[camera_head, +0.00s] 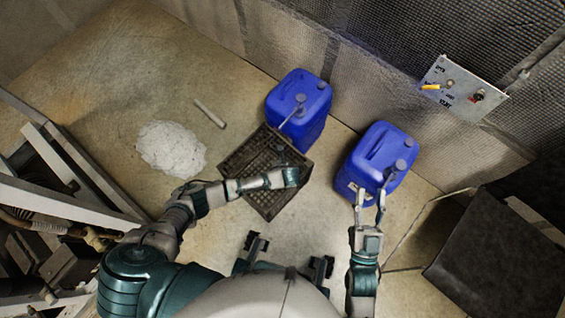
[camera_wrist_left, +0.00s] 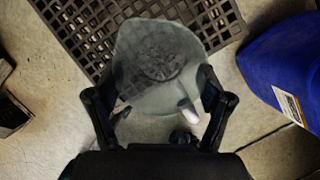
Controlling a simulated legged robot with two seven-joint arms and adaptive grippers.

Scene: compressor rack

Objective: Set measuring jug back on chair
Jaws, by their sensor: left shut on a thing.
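The measuring jug (camera_wrist_left: 160,58) is a translucent grey vessel with a pale handle, seen close up in the left wrist view. My left gripper (camera_wrist_left: 152,95) has its fingers on both sides of the jug and is shut on it. In the head view my left gripper (camera_head: 290,178) is over the dark grate, and I cannot make out the jug there. My right gripper (camera_head: 371,194) has its fingers apart and empty, just in front of the right blue canister. I cannot clearly identify a chair; a dark, flat-sided object (camera_head: 500,255) stands at the right.
Two blue canisters (camera_head: 300,105) (camera_head: 377,160) stand near the wall. A dark grate (camera_head: 250,160) lies on the floor. A white patch (camera_head: 172,148) and a short rod (camera_head: 209,113) lie left of it. A metal rack (camera_head: 70,165) is at left. A control panel (camera_head: 462,90) hangs on the wall.

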